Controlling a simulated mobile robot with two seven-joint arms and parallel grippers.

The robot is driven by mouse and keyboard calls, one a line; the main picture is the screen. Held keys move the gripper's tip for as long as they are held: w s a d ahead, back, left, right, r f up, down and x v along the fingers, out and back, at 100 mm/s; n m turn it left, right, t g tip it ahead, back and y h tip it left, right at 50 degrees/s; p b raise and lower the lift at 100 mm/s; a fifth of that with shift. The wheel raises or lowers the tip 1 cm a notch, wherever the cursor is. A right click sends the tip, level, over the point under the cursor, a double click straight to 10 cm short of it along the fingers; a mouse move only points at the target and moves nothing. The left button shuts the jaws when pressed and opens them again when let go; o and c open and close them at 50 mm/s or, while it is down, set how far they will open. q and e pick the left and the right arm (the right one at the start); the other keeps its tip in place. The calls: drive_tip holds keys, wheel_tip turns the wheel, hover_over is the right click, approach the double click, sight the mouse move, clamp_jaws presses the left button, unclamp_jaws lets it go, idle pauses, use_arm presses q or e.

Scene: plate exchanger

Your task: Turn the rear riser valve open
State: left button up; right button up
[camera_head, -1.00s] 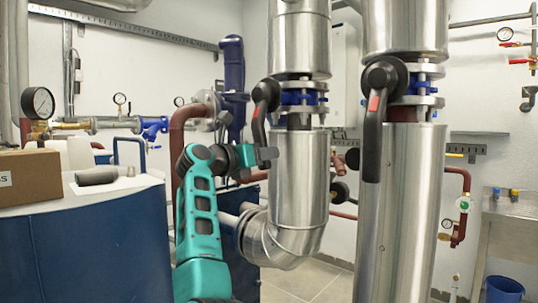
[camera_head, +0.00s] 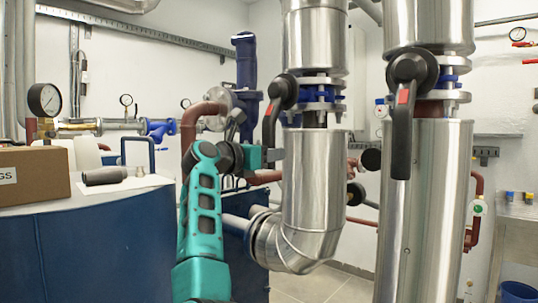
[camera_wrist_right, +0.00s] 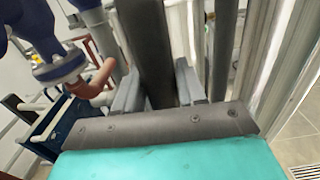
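Two steel-clad risers stand side by side, each with a black lever valve. The rear riser valve (camera_head: 284,91) is on the left, smaller riser; its black lever (camera_head: 270,125), with a red mark, hangs down, tilted slightly left. My right gripper (camera_head: 272,155) is at the lever's lower end. In the right wrist view the lever (camera_wrist_right: 148,45) runs between the two grey fingers of my right gripper (camera_wrist_right: 158,88), one on each side. I cannot tell whether they press on it. My left gripper is not in view.
The front riser's valve lever (camera_head: 402,130) hangs straight down on the right. A blue cabinet (camera_head: 80,245) with a cardboard box (camera_head: 35,180) stands at left. Red-brown pipe (camera_head: 190,125) runs behind my right arm. Bare floor shows below the risers.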

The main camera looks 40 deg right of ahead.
drive_tip(key=shift+o, duration=1.4)
drive_tip(key=shift+w+a, duration=0.1)
drive_tip(key=shift+w, duration=0.1)
drive_tip(key=shift+o, duration=0.3)
drive_tip(key=shift+s, duration=0.1)
drive_tip(key=shift+a, duration=0.1)
drive_tip(key=s+a, duration=0.1)
drive_tip(key=a, duration=1.1)
drive_tip(key=shift+a+b, duration=0.3)
drive_tip(key=shift+a, duration=0.05)
